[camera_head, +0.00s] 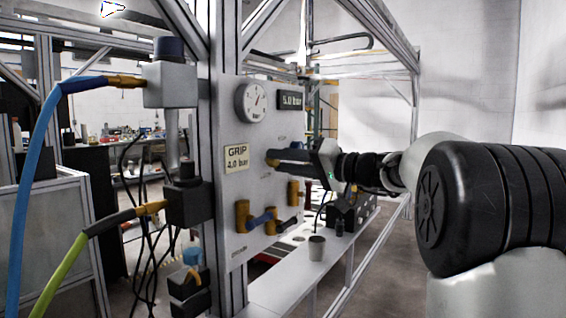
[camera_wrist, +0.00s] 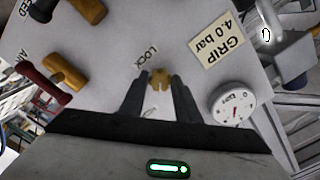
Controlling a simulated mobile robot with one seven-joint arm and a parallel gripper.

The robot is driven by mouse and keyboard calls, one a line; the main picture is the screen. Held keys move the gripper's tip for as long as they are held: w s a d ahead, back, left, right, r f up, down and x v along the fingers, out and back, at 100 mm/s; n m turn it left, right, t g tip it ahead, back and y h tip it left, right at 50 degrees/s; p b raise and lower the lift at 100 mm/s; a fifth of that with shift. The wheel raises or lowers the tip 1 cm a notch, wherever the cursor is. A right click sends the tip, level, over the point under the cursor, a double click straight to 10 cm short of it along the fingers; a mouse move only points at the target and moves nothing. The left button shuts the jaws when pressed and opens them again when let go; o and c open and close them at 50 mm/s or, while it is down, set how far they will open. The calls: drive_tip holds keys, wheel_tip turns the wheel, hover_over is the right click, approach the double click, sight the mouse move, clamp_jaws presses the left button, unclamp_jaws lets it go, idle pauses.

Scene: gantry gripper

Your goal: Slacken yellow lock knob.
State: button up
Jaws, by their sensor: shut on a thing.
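The yellow lock knob (camera_wrist: 160,79) sits on the grey panel under the word LOCK in the wrist view. My gripper (camera_wrist: 161,82) reaches the panel with its two dark fingers on either side of the knob, shut on it. In the head view my gripper (camera_head: 272,158) comes in from the right, its fingertips at the panel face. There the knob (camera_head: 272,163) is mostly hidden by the fingers, with only a bit of yellow showing.
The panel (camera_head: 240,200) carries a pressure gauge (camera_head: 252,101), a display (camera_head: 293,100) reading 5.0 bar and a GRIP 4.0 bar label (camera_head: 237,158). Brass valves with blue (camera_head: 262,221) and black handles sit below my gripper. A shelf (camera_head: 290,290) with a grey cup (camera_head: 317,248) lies lower.

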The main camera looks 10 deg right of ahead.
drive_tip(key=n, duration=0.3)
drive_tip(key=shift+n, duration=2.2)
drive_tip(key=o, duration=1)
drive_tip(key=shift+o, duration=0.2)
drive_tip(key=p+v, duration=0.1)
drive_tip(key=v, duration=1.6)
drive_tip(key=shift+s+d, duration=0.2)
drive_tip(key=shift+r, duration=0.1)
